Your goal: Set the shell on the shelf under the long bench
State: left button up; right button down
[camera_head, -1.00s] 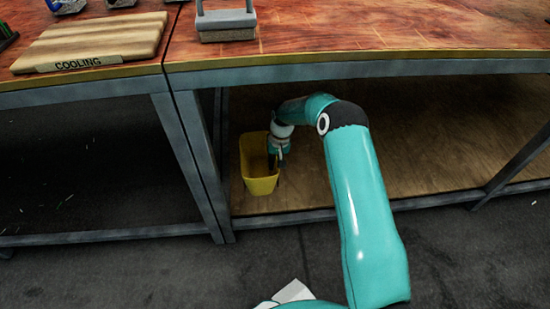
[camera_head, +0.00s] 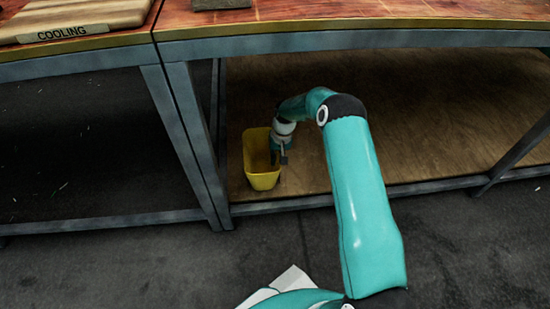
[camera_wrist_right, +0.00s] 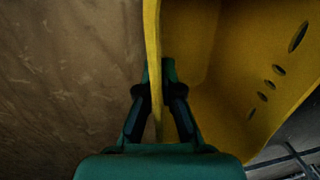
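The shell is a yellow open-topped bin (camera_head: 262,181) with upright walls. It stands upright, or very nearly touches down, on the wooden shelf (camera_head: 420,130) under the long bench (camera_head: 370,40), near the shelf's left end. My right gripper (camera_head: 276,160) reaches down at the bin's right side. In the right wrist view the gripper (camera_wrist_right: 158,95) has one finger on each side of the shell's wall (camera_wrist_right: 153,40), and the fingers close in on it. The fingertips are partly hidden behind the wall. My left gripper is out of view.
A grey bench leg (camera_head: 190,140) stands just left of the shell. The shelf's front rail (camera_head: 400,190) runs below it. The shelf right of my arm is bare. A board marked COOLING (camera_head: 80,20) lies on the neighbouring bench top.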

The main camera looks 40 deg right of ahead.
jog(key=shift+f+b, duration=0.45)
jog(key=shift+f, duration=0.05)
dwell(0.3)
jog(key=c, duration=1.2)
grip_release()
jog(key=shift+c, duration=0.2)
